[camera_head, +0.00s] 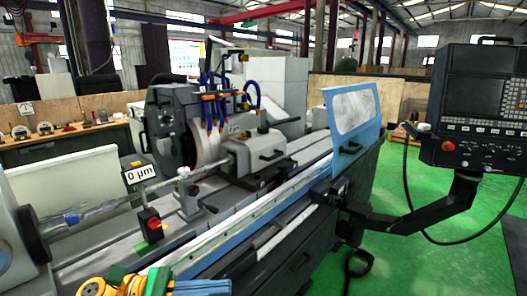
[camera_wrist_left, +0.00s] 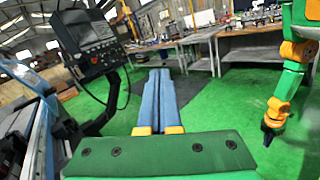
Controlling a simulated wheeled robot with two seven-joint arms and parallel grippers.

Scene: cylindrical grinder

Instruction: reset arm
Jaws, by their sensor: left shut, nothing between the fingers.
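My left gripper (camera_head: 222,287) is at the bottom left of the head view, in front of the grinding machine's long bed, partly cut off by the lower edge. In the left wrist view its two blue fingers (camera_wrist_left: 158,74) lie side by side, shut, with nothing between them. They point out over the green floor, clear of any object. A green and orange arm section with a dark lower end stands at the right of the wrist view.
The grinder (camera_head: 262,145) fills the middle of the head view, with a blue-framed guard (camera_head: 352,112) at its right. A control panel (camera_head: 480,105) hangs on a dark arm at the right. Workbenches (camera_wrist_left: 240,45) stand at the back of the wrist view. Green floor lies open between.

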